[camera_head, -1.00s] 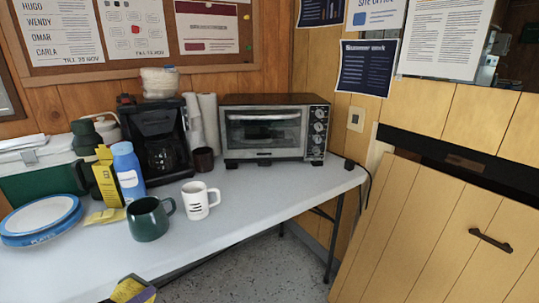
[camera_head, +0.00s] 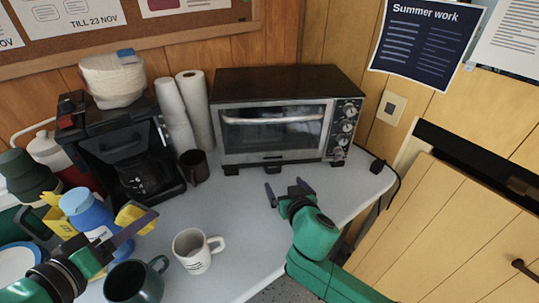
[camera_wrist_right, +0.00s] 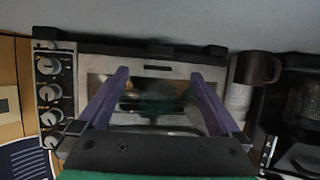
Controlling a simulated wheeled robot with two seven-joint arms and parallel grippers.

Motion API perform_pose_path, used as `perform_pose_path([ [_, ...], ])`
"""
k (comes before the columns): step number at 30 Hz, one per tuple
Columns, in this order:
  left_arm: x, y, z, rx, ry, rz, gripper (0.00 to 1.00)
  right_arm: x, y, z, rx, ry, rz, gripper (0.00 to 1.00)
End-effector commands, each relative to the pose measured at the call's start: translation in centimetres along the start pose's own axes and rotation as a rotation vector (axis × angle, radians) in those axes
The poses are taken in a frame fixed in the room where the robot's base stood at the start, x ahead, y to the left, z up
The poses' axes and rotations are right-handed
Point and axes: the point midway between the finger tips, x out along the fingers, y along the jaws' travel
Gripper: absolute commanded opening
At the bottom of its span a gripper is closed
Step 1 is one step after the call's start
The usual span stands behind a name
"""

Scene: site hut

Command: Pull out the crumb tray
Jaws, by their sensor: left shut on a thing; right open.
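The toaster oven (camera_head: 272,105) stands at the back of the table with its glass door closed. A small dark tab (camera_head: 272,165), apparently the crumb tray's, shows under its front and does not visibly stick out. In the right wrist view the oven appears upside down, with the tab (camera_wrist_right: 160,48) at its top edge. My right gripper (camera_head: 287,190) is open and empty in front of the oven, apart from the tab; its fingers (camera_wrist_right: 160,74) frame the oven front. My left gripper (camera_head: 138,222) is shut on a yellow piece (camera_head: 130,214), possibly a sponge, above the table at left.
A white mug (camera_head: 192,250) and green mug (camera_head: 132,282) stand near the front. A brown cup (camera_head: 194,168), paper towel roll (camera_head: 196,110) and coffee maker (camera_head: 135,150) stand left of the oven. A blue bottle (camera_head: 85,212) is near my left arm. The table (camera_head: 235,210) before the oven is clear.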

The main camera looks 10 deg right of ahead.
Motion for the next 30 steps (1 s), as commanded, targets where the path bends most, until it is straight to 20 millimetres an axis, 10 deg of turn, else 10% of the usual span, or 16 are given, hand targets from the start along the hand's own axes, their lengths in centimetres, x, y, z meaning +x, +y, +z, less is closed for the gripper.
perform_pose_path([
  [15, 0.3, -0.4, 0.5, 0.000, 0.000, 0.000, 0.01, 10.6, 0.0, 0.1, 0.000, 0.000, 0.000, 1.00],
  [26, 0.3, -0.4, 0.5, 0.000, 0.000, 0.000, 0.01, 11.8, 0.0, 0.0, 0.000, -0.001, -0.001, 1.00],
  [30, 0.3, -0.4, 0.5, 0.000, 0.000, 0.000, 0.01, 11.8, 0.0, 0.0, 0.000, -0.002, -0.001, 0.50],
])
